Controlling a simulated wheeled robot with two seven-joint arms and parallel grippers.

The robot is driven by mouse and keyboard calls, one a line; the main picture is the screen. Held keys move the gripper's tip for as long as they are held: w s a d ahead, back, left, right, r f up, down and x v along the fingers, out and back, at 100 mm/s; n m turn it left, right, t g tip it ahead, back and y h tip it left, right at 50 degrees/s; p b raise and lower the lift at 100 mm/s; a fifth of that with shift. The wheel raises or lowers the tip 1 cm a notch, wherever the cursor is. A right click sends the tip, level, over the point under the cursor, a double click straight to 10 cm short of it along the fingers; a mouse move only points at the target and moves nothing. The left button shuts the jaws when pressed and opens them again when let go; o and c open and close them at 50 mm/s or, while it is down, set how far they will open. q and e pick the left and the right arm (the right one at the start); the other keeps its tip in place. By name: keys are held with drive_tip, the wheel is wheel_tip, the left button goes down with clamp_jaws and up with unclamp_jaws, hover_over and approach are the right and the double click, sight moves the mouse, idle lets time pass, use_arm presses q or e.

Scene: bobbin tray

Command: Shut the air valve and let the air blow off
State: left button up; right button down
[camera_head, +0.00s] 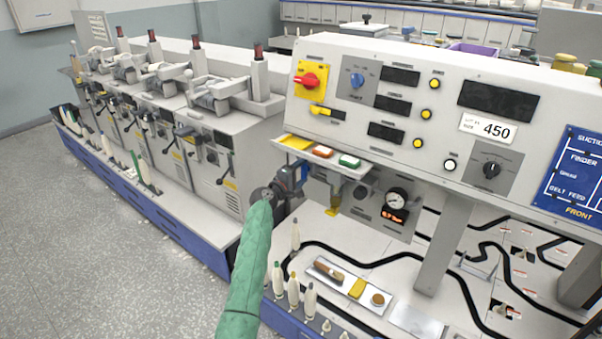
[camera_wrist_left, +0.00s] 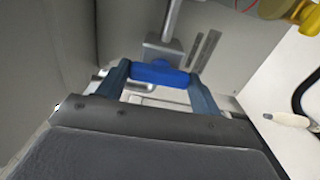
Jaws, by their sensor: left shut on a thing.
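The air valve's blue handle (camera_wrist_left: 160,74) lies crosswise between the two fingers of my left gripper (camera_wrist_left: 158,85) in the left wrist view. The gripper is shut on it, one finger at each end. A grey metal valve body (camera_wrist_left: 163,52) is just behind the handle. In the head view my left gripper (camera_head: 300,180) is under the front of the control panel, and it mostly hides the valve. A round pressure gauge (camera_head: 396,201) is to its right, above a small lit red readout (camera_head: 394,216) too small to read surely. My right gripper is not in view.
A small shelf (camera_head: 318,157) with coloured pieces juts out just above the gripper. A yellow fitting (camera_head: 333,206) hangs to its right. Several bobbins (camera_head: 294,287) and a small tray (camera_head: 330,283) are on the deck below. A long machine row (camera_head: 150,130) fills the left.

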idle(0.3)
use_arm(q)
drive_tip(key=o, duration=1)
drive_tip(key=shift+a, duration=0.1)
drive_tip(key=shift+s+a+f, duration=0.1)
drive_tip(key=shift+s, duration=0.05)
drive_tip(key=b+v, duration=0.2)
drive_tip(key=v, duration=0.5)
drive_tip(key=shift+s+a, duration=0.1)
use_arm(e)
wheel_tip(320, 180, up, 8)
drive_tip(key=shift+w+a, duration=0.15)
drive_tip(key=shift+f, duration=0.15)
